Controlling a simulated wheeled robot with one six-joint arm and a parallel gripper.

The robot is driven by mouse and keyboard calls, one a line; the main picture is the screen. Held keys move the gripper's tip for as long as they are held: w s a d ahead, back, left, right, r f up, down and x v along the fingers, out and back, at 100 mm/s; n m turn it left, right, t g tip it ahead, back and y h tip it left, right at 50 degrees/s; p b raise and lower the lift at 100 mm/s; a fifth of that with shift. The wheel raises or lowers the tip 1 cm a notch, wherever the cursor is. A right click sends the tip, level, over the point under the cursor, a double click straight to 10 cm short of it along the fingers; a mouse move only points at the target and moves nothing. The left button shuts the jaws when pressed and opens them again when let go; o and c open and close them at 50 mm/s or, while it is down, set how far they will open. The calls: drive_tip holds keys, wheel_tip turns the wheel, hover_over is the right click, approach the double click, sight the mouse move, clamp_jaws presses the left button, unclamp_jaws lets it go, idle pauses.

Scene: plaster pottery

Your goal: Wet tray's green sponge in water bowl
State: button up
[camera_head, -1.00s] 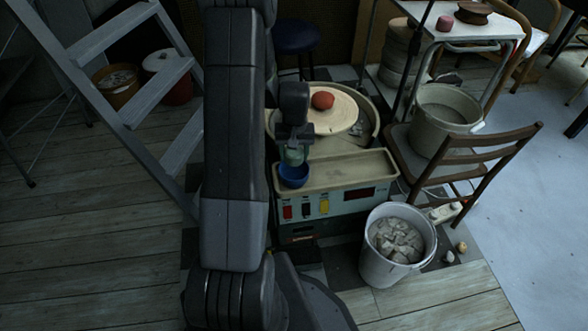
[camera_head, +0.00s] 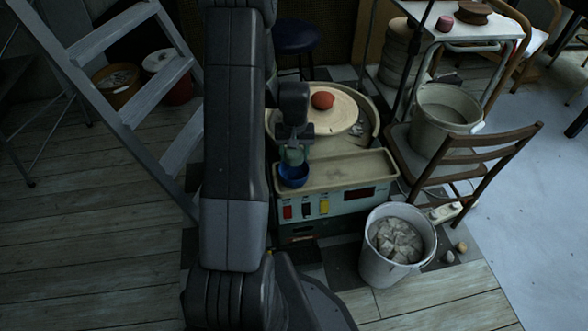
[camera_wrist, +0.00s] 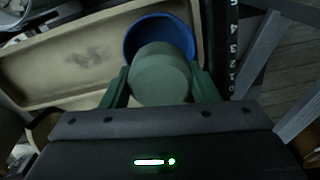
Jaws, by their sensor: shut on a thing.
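My gripper (camera_wrist: 160,92) is shut on the green sponge (camera_wrist: 160,72), a round grey-green piece between its two green fingers in the wrist view. The sponge is over the blue water bowl (camera_wrist: 160,25) and covers part of it; whether it touches water is hidden. In the head view the sponge (camera_head: 295,156) is at the bowl's mouth, and the bowl (camera_head: 293,176) stands at the left end of the beige tray (camera_head: 345,172). The rest of the tray looks empty.
A pottery wheel (camera_head: 335,110) with a red clay lump (camera_head: 322,100) stands behind the tray. A bucket of clay pieces (camera_head: 398,245) stands in front right. A wooden chair (camera_head: 470,150) with a bucket is at right, a stepladder (camera_head: 130,70) at left.

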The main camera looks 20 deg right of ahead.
drive_tip(key=shift+r+p, duration=1.45)
drive_tip(key=shift+r, duration=0.6)
drive_tip(key=w+a+r+n, duration=0.2)
drive_tip(key=w+a+r, duration=0.15)
drive_tip(key=a, duration=0.55)
drive_tip(key=w+a+r+n, duration=0.15)
drive_tip(key=w+a, duration=0.25)
drive_tip(key=a, duration=0.6)
drive_tip(key=w+a+r+n, duration=0.1)
drive_tip(key=w+a+r, duration=0.2)
drive_tip(key=a, duration=0.6)
wheel_tip(320, 180, up, 10)
drive_tip(key=s+p, duration=0.2)
drive_tip(key=p, duration=1.9)
drive_tip(key=shift+d+r, duration=0.2)
drive_tip(key=shift+d, duration=0.15)
drive_tip(key=shift+s, duration=0.1)
